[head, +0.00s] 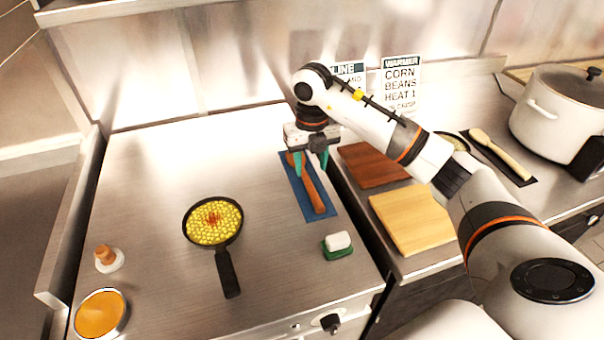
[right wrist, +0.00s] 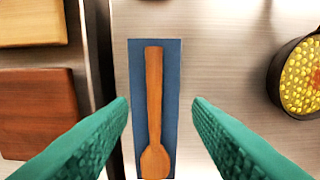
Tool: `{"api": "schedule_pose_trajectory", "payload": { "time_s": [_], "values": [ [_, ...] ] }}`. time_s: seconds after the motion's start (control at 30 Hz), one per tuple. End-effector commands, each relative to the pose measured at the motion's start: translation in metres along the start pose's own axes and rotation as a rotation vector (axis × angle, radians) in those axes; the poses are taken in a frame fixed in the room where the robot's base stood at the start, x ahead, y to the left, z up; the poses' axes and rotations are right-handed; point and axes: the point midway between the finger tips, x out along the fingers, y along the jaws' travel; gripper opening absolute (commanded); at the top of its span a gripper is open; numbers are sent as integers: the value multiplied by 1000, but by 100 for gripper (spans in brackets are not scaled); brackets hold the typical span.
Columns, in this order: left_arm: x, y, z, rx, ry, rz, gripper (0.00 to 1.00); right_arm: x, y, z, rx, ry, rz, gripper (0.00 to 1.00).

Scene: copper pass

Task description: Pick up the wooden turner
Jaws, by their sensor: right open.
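The wooden turner (head: 315,194) lies on a blue mat (head: 297,198) on the steel counter. In the right wrist view the turner (right wrist: 154,88) lies lengthwise on the mat (right wrist: 171,75), its narrow handle toward the top and its wide end toward the bottom. My right gripper (head: 311,164) is open and empty, pointing down at the mat. In the right wrist view its green fingers (right wrist: 160,103) stand apart on either side of the turner, not touching it. In the head view the gripper hides part of the turner's far end. My left gripper is not in view.
A skillet of corn (head: 213,220) sits left of the mat. A green-and-white sponge (head: 338,245) is near the front. Two cutting boards (head: 413,217) lie to the right, beyond a gap. A bowl of orange sauce (head: 101,314) is front left. A pot (head: 560,115) stands far right.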

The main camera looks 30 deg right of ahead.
Motion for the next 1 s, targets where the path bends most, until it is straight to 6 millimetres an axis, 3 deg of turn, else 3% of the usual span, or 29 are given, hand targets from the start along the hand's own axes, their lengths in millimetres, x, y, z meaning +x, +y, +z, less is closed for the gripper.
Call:
{"api": "schedule_pose_trajectory", "payload": {
  "time_s": [0.13,0.37,0.7,1.0],
  "values": [
    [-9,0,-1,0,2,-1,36,24,0,0,2,-4,0,45],
    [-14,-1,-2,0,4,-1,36,42,2,0,1,-2,1,45],
    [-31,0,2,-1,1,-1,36,86,8,0,1,-2,-1,45],
    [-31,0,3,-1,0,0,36,90,8,-1,0,1,0,42]
  ]
}}
